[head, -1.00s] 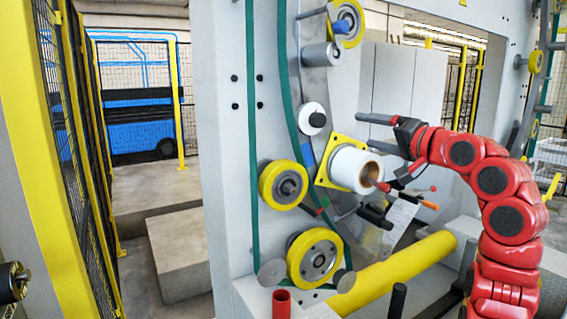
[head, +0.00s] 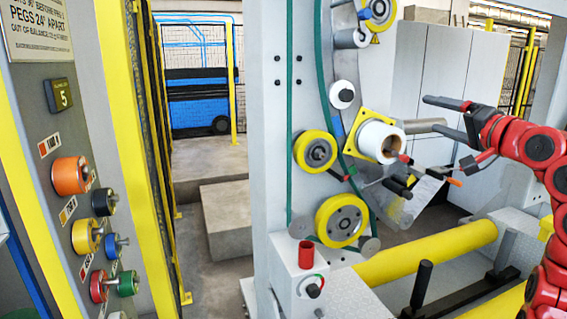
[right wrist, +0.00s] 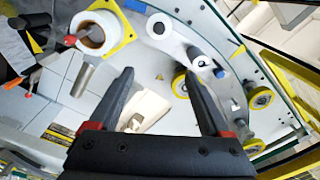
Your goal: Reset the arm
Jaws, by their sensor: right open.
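My right gripper (head: 429,114) is open and empty, its two dark fingers pointing left in the head view. It sits to the right of a white roll (head: 378,141) on the grey machine, apart from it in the picture. In the right wrist view the open fingers (right wrist: 158,74) frame only background, with the white roll (right wrist: 92,36) at upper left and a second white roller (right wrist: 158,27) beyond the fingertips. My red right arm (head: 538,146) comes in from the right edge. My left gripper does not show.
A panel at left carries coloured spools on pegs, among them an orange one (head: 70,175) and a yellow one (head: 86,236). Yellow wheels (head: 341,220) and a long yellow roller (head: 430,252) are on the machine. A grey step (head: 226,215) stands on the floor between panel and machine.

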